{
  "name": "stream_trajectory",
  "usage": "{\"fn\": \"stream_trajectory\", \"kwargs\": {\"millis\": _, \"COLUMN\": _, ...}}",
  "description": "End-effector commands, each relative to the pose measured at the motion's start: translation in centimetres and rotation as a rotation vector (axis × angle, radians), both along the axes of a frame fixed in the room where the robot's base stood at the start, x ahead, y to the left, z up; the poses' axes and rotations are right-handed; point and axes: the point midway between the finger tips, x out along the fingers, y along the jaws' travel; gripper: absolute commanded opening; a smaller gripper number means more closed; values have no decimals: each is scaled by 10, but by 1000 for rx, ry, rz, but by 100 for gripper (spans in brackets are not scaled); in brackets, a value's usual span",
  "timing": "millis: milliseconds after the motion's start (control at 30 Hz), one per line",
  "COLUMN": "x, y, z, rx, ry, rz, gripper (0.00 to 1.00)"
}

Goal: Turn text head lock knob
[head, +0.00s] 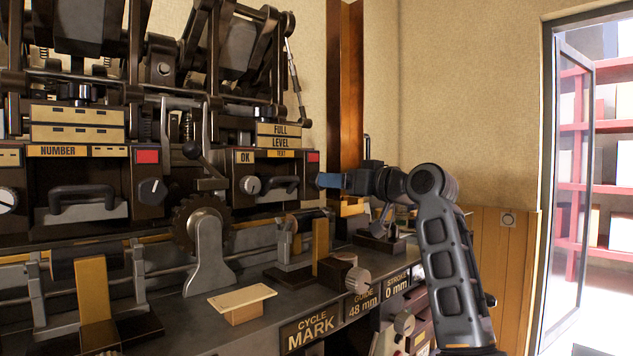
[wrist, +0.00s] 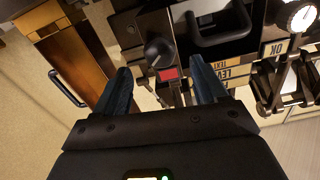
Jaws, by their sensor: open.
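The text head lock knob is a dark round knob (wrist: 157,51) beside the red square (wrist: 170,74) of the TEXT head in the wrist view. In the head view my gripper (head: 322,181) hides it, just below that head's red square (head: 312,157). My gripper (wrist: 160,64) has blue fingers spread open and empty. In the wrist view the knob shows between the two fingertips, nearer the left one. I cannot tell whether the fingers reach around it or stop short. The TEXT label (head: 281,154) is on the head's front.
A black drawer handle (head: 281,185) and a pale dial (head: 250,185) are left of the gripper. A matching NUMBER head (head: 60,151) with its own knob (head: 152,190) stands further left. A lever (head: 192,149) stands between the heads. Below are guide posts (head: 320,245) and a round knob (head: 358,280).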

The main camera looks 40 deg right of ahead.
Motion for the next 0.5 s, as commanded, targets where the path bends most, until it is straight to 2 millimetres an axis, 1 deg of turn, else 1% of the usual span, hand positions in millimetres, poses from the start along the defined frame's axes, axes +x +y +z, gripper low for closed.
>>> {"fn": "stream_trajectory", "kwargs": {"millis": 100, "x": 20, "y": 2, "z": 1, "rx": 0, "ry": 1, "rz": 3, "gripper": 72}}
{"fn": "stream_trajectory", "kwargs": {"millis": 300, "x": 47, "y": 2, "z": 0, "rx": 1, "ry": 1, "rz": 1, "gripper": 72}}
{"fn": "stream_trajectory", "kwargs": {"millis": 500, "x": 60, "y": 2, "z": -1, "rx": 0, "ry": 1, "rz": 0, "gripper": 72}}
